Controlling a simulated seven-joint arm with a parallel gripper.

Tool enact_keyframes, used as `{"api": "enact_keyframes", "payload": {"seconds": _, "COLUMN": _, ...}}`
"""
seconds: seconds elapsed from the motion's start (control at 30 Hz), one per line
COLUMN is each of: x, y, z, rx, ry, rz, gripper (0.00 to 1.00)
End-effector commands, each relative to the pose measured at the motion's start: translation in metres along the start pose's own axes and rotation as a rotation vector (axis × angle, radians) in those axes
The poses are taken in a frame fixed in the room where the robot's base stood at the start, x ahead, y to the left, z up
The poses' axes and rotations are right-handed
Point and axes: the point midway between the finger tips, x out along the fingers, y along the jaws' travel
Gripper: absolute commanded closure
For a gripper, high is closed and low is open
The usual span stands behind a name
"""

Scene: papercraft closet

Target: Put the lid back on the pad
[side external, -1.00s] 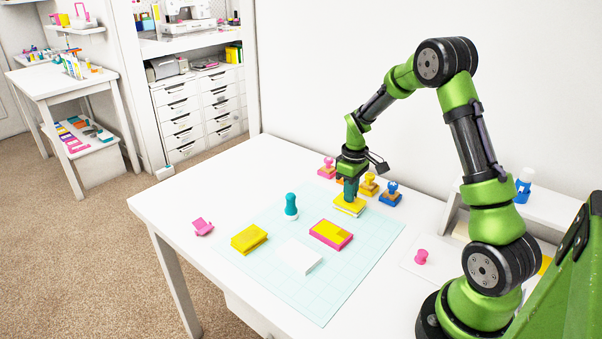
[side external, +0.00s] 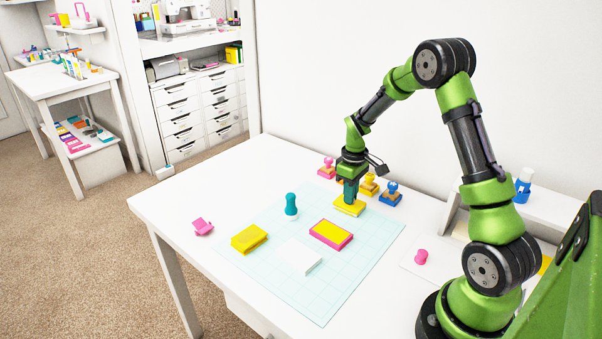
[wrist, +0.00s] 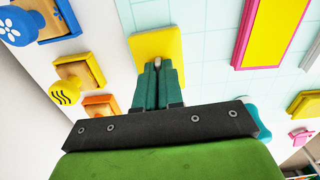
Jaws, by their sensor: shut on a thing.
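My gripper (side external: 350,198) points straight down at the back of the mat. Its fingers are closed on the yellow lid (side external: 345,207), seemingly at a small pale grip on its top. In the wrist view the yellow lid (wrist: 150,44) lies flat just beyond the closed fingertips (wrist: 158,66). The lid sits low, close to the tabletop; what lies directly under it is hard to tell. A pink-edged pad with a yellow top (side external: 330,233) lies in front on the mat, apart from my gripper; it also shows in the wrist view (wrist: 272,30).
Another yellow block (side external: 249,238), a teal stamp (side external: 291,206) and a white block (side external: 300,257) stand on the pale blue mat (side external: 325,295). Pink, yellow and blue stamps (side external: 391,194) line the wall side behind my gripper. A pink holder (side external: 202,226) is at left.

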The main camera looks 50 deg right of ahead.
Motion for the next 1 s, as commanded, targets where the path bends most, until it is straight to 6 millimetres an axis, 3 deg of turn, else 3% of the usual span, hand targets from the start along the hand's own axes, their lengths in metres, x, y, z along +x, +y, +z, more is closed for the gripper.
{"api": "enact_keyframes", "payload": {"seconds": 0.17, "x": 0.0000, "y": 0.0000, "z": 0.0000, "rx": 0.000, "ry": 0.000, "rz": 0.000, "gripper": 1.00}}
{"api": "enact_keyframes", "payload": {"seconds": 0.2, "x": -0.0001, "y": 0.0000, "z": 0.0000, "rx": 0.000, "ry": 0.000, "rz": 0.000, "gripper": 0.91}}
{"api": "enact_keyframes", "payload": {"seconds": 0.4, "x": -0.0001, "y": 0.0000, "z": 0.0000, "rx": 0.000, "ry": 0.000, "rz": 0.000, "gripper": 0.63}}
{"api": "enact_keyframes", "payload": {"seconds": 0.6, "x": -0.0001, "y": 0.0000, "z": 0.0000, "rx": 0.000, "ry": 0.000, "rz": 0.000, "gripper": 0.62}}
{"api": "enact_keyframes", "payload": {"seconds": 0.77, "x": -0.0001, "y": 0.0001, "z": 0.0000, "rx": 0.000, "ry": 0.000, "rz": 0.000, "gripper": 0.38}}
{"api": "enact_keyframes", "payload": {"seconds": 1.0, "x": -0.0002, "y": 0.0001, "z": 0.0000, "rx": 0.000, "ry": 0.000, "rz": 0.000, "gripper": 0.38}}
